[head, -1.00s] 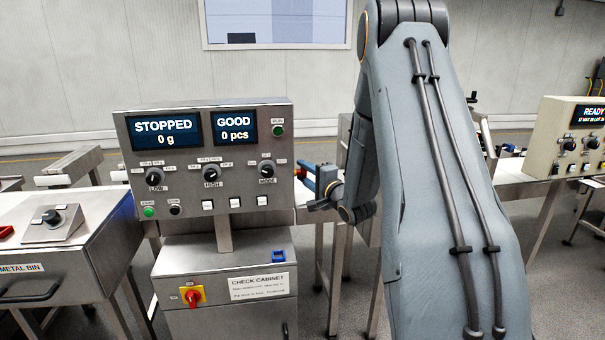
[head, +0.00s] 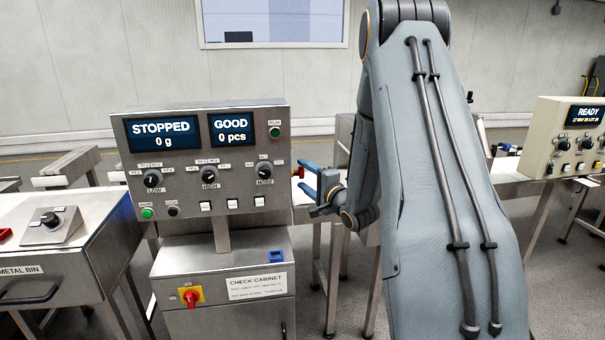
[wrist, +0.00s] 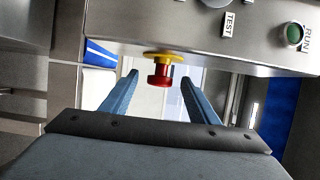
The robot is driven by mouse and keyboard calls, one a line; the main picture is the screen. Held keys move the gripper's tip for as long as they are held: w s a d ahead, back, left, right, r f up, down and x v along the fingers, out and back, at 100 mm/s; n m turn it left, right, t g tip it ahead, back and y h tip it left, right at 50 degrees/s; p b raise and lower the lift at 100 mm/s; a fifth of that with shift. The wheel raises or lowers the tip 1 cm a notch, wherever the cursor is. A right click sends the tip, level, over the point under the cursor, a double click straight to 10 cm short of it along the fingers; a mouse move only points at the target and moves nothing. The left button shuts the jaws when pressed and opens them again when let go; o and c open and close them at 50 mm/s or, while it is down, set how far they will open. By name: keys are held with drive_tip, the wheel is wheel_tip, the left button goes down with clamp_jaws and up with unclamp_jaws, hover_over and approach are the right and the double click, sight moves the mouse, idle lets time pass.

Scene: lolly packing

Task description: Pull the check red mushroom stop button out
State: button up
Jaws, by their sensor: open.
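The red mushroom stop button (wrist: 159,76) sits on a yellow collar (wrist: 163,56) at the edge of a metal panel in the wrist view. It is between my two blue fingers, with gaps on both sides and no contact visible. My gripper (head: 306,180) is open and empty, just right of the check control panel (head: 240,165) in the head view. The panel's displays read STOPPED, 0 g and GOOD, 0 pcs.
A green RUN button (wrist: 294,34) and a TEST label (wrist: 229,25) are on the panel near the stop button. Below the panel stands the check cabinet (head: 225,255) with a red rotary switch (head: 190,298). A metal bin (head: 75,245) is at left, a cream READY panel (head: 560,145) at right.

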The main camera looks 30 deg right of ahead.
drive_tip(key=shift+s+d+p, duration=0.15)
drive_tip(key=shift+s+p, duration=0.35)
drive_tip(key=shift+s, duration=0.85)
drive_tip(key=shift+s+d+p, duration=0.1)
drive_tip(key=shift+s+p, duration=0.4)
drive_tip(key=shift+s, duration=0.85)
